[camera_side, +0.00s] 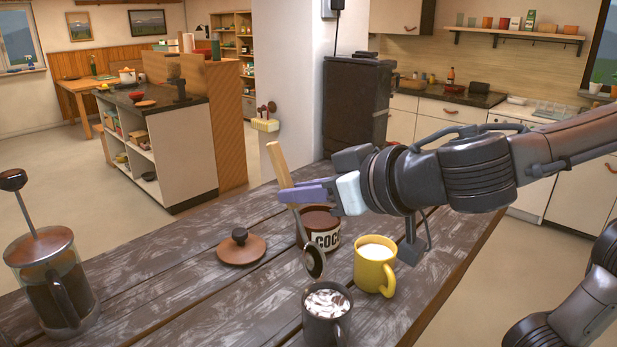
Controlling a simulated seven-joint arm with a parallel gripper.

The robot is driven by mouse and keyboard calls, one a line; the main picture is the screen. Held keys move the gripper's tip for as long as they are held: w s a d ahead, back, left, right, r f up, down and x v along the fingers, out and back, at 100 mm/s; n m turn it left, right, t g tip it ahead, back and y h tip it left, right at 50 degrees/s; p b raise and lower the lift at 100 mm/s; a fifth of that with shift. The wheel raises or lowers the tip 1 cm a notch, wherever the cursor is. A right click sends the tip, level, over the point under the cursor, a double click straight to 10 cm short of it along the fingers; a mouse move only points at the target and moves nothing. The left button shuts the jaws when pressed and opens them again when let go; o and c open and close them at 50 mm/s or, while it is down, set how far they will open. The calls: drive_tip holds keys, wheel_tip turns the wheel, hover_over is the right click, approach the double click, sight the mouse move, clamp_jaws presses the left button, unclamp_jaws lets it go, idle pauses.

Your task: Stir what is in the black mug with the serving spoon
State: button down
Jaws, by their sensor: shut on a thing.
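The black mug (317,329) stands on the wooden table near the front edge of the picture, its handle to the right. White pieces on a dark content show at its top. My gripper (291,193) has purple fingers and is shut on the serving spoon (278,163), with the light wooden handle sticking up above the fingers. The spoon tilts slightly, its dark metal bowl hanging down just above or behind the mug's rim. I cannot tell the exact gap, but the bowl appears outside the mug's content.
A yellow mug (374,275) of white liquid stands right of the spoon bowl. A cocoa tin (326,239) stands behind the spoon. A brown lid (241,250) lies left, and a French press (58,295) stands far left. The table (190,290) between them is clear.

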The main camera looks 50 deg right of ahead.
sight(311, 253)
drive_tip(key=shift+w+f, duration=0.2)
drive_tip(key=shift+f, duration=0.25)
drive_tip(key=shift+s+f, duration=0.1)
drive_tip(key=shift+f, duration=0.2)
drive_tip(key=shift+s+f, duration=0.5)
drive_tip(key=shift+f, duration=0.65)
drive_tip(key=shift+s+f, duration=0.5)
drive_tip(key=shift+f, duration=0.6)
drive_tip(key=shift+s+f, duration=0.5)
drive_tip(key=shift+f, duration=0.65)
drive_tip(key=shift+a, duration=0.1)
